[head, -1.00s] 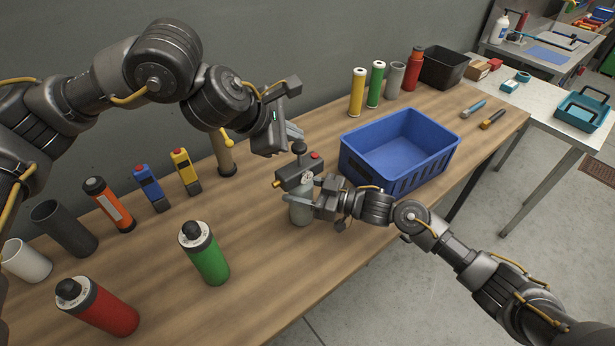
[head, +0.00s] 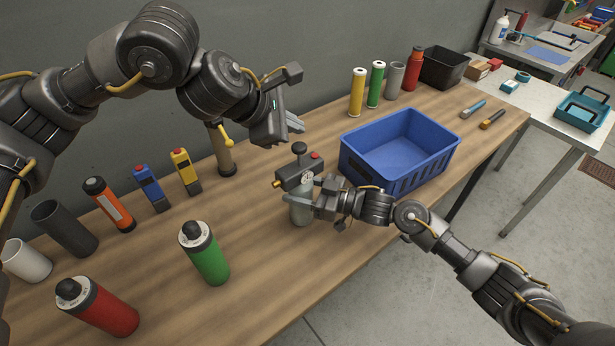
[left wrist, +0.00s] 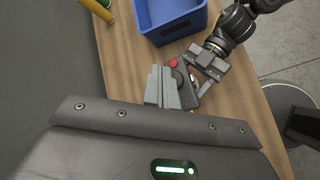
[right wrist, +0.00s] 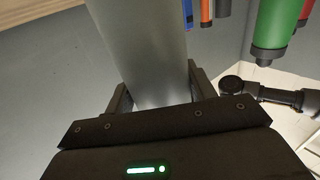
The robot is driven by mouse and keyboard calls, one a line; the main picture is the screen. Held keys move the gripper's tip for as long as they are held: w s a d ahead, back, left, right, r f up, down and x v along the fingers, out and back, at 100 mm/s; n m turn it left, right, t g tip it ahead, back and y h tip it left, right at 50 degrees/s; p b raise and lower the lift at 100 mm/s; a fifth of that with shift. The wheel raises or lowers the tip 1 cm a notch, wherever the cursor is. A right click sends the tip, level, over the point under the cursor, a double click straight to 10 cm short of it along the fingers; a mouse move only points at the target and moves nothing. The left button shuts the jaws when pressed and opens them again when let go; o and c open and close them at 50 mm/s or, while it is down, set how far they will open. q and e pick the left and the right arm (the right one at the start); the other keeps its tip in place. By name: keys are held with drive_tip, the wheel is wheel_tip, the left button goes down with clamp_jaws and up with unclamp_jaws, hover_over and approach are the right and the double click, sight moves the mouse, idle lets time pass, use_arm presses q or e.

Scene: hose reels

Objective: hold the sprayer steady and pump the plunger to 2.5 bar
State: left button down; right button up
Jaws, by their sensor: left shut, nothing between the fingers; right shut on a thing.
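The sprayer (head: 301,208) stands upright on the workbench, with a grey body, a dark head, a red button, a small round gauge (head: 308,177) and a black plunger knob (head: 299,148) on top. The gauge reading is too small to tell. My right gripper (head: 308,203) is shut around the sprayer body, which fills the right wrist view (right wrist: 145,50). My left gripper (head: 298,125) is shut and empty, just above the knob and slightly behind it.
A blue bin (head: 400,150) stands close to the right of the sprayer. A green bottle (head: 204,254) and a red bottle (head: 98,306) are at front left. Bare wood lies in front of the sprayer.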

sight(294, 153)
use_arm(q)
wheel_tip(294, 153, up, 2)
drive_tip(key=shift+f, duration=4.25)
drive_tip(key=shift+s+f, duration=0.1)
drive_tip(key=shift+f, duration=0.5)
drive_tip(key=shift+s+a+f, duration=0.1)
drive_tip(key=shift+a+f, duration=0.1)
drive_tip(key=shift+f, duration=0.3)
drive_tip(key=shift+a, duration=0.1)
drive_tip(key=shift+w+r, duration=0.2)
drive_tip(key=shift+r, duration=3.2)
